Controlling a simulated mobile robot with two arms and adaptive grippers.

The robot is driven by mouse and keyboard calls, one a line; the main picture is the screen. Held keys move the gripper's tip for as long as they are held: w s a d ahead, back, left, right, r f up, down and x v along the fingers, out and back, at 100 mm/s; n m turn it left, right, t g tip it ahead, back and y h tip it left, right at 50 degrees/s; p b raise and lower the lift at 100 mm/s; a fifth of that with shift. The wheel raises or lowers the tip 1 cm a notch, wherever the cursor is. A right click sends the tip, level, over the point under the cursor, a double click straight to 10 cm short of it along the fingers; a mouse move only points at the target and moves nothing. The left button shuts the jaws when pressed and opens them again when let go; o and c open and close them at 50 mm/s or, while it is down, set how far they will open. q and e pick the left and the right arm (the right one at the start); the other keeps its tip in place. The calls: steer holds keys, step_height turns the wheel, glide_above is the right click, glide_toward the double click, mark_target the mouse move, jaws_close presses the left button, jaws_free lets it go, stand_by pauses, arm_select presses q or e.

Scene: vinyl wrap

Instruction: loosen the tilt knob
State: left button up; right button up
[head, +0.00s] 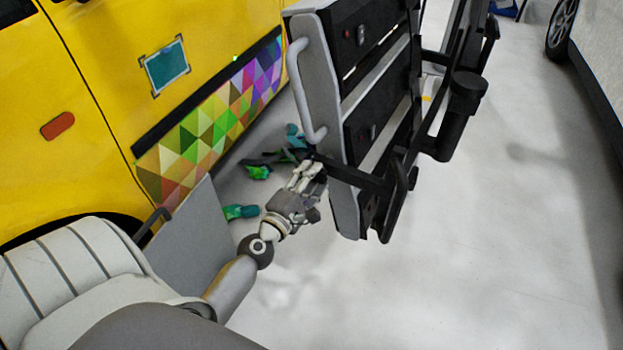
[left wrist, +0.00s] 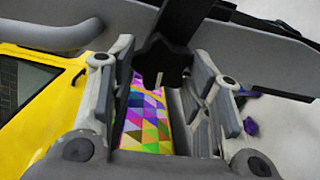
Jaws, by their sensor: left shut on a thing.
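The tilt knob (left wrist: 162,62) is a black star-shaped knob with a pale mark. In the left wrist view it sits at the top middle, under a black bar, between the two grey fingers of my left gripper (left wrist: 163,85). In the head view my left gripper (head: 311,167) reaches the lower left side of the grey and black equipment frame (head: 345,180). Its fingers are shut on the knob, which they mostly hide there. My right gripper is in neither view.
A yellow van (head: 95,85) with a coloured triangle wrap (head: 205,125) stands at the left. Green and teal items (head: 258,172) lie on the floor beside it. A grey handle (head: 303,95) runs along the frame. The pale floor (head: 500,250) at the right is clear.

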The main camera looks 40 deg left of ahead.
arm_select(q)
steer(key=n, duration=0.2)
steer(key=shift+f+n, duration=0.2)
steer(key=shift+n, duration=0.1)
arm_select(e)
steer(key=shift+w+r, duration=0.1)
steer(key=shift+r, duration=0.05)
arm_select(q)
steer(key=shift+n, duration=0.3)
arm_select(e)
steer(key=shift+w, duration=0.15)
arm_select(q)
steer(key=o, duration=0.9)
steer(key=shift+c, duration=0.2)
steer(key=shift+o, duration=0.6)
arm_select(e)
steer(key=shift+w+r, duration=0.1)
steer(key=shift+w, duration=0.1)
